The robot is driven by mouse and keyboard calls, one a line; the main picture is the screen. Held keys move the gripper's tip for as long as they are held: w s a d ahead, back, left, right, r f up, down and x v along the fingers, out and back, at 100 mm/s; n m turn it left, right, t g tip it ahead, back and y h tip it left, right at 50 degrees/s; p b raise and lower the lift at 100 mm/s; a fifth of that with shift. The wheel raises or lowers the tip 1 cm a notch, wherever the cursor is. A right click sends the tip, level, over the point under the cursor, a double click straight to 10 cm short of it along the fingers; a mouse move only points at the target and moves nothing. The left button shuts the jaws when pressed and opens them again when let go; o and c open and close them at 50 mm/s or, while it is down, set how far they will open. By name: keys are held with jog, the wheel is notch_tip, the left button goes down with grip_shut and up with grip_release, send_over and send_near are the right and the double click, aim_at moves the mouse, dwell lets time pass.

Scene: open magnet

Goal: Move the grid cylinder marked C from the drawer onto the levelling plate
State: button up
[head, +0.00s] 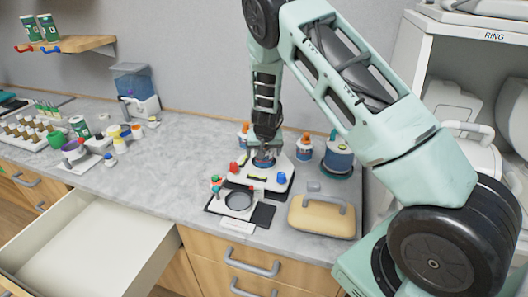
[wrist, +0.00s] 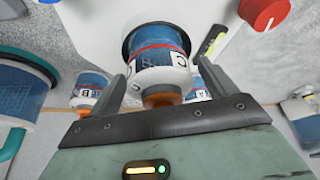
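The grid cylinder marked C (wrist: 158,57) has a blue body, a red band, a white collar and an orange cap. In the wrist view it stands between the two fingers of my gripper (wrist: 163,72), with a dark ring around its far end. In the head view my gripper (head: 265,148) is low over the white levelling plate (head: 240,180), and the blue cylinder body shows below it on the plate. The fingers are close on both sides of the cylinder; whether they press on it is unclear. The drawer (head: 95,250) is open, and its visible floor is empty.
Two orange-capped bottles (head: 243,135) (head: 304,148) and a blue tank (head: 338,158) stand behind and right of the plate. A tan handled block (head: 321,216) lies at right. A dark round dish (head: 239,201) sits in front.

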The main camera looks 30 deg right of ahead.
jog(key=shift+a+r, duration=0.1)
jog(key=shift+r, duration=0.45)
jog(key=b+v, duration=0.1)
jog(key=v, duration=1)
jog(key=s+a+r+n+g+y, duration=0.1)
jog(key=s+a+r+n+y, duration=0.1)
jog(key=s+a, duration=0.55)
jog(key=s+a+r+n+g+y, duration=0.1)
jog(key=s+a+r+n+y, duration=0.2)
jog(key=a, duration=0.8)
jog(key=s+a+r+n+g+h, duration=0.1)
jog(key=s+a+n, duration=0.3)
jog(key=s, duration=0.8)
jog(key=s+a+r+n+h, duration=0.1)
jog(key=s+a+r+n, duration=0.2)
jog(key=s, duration=1)
jog(key=shift+s+a+n+g, duration=0.15)
jog(key=shift+a+n+g, duration=0.3)
jog(key=shift+n, duration=0.45)
